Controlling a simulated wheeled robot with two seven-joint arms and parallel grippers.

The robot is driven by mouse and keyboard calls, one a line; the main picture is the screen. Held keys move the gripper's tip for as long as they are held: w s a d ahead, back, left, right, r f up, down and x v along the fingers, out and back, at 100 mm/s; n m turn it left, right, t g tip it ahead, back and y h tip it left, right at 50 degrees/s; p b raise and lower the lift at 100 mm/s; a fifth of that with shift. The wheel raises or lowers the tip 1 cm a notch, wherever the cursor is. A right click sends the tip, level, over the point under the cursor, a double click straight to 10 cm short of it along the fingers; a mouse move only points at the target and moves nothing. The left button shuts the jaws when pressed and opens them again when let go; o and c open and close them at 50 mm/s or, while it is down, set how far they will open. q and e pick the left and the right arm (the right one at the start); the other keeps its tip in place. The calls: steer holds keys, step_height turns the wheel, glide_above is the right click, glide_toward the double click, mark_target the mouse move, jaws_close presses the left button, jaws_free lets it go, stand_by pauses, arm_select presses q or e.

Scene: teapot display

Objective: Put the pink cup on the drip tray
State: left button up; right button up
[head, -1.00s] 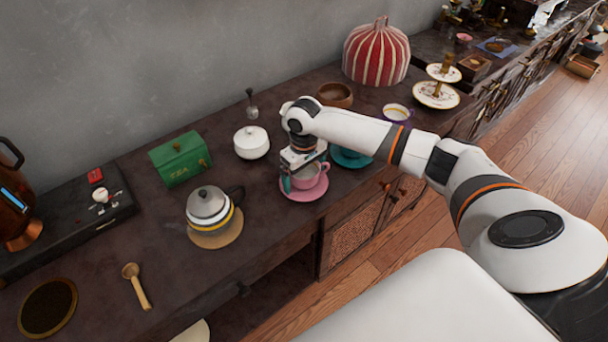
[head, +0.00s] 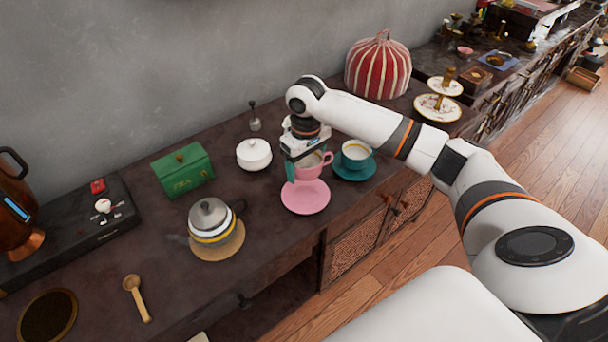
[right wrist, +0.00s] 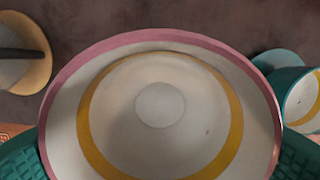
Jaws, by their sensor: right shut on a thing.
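The pink cup (head: 315,164) is held by my right gripper (head: 303,167), raised above its pink saucer (head: 306,198), whose bare top shows. In the right wrist view the cup (right wrist: 160,105) opens toward the camera, with a pink rim, a pale inside and a yellow band. Teal fingers of the right gripper press in from both lower corners. A round dark disc with a tan rim (head: 47,316) lies at the lower left of the counter; it looks like the drip tray, though I cannot be sure. My left gripper is not in view.
A striped teapot (head: 211,220) on a tan mat, a green tea box (head: 182,171) and a white lidded pot (head: 254,154) stand left of the cup. A teal cup (head: 356,154) is close on its right. A wooden spoon (head: 136,296) lies near the disc.

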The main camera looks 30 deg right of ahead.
step_height(320, 180, up, 2)
steer(key=shift+s+a+r, duration=0.1)
steer(key=shift+s+a, duration=0.05)
steer(key=shift+a, duration=0.15)
steer(key=s+a+r+m, duration=0.1)
steer(key=s+a+r, duration=0.3)
steer(key=s+a, duration=0.8)
steer(key=shift+s+a+p, duration=0.4)
steer(key=shift+s+p, duration=0.05)
steer(key=shift+s, duration=0.8)
steer(key=shift+d, duration=0.1)
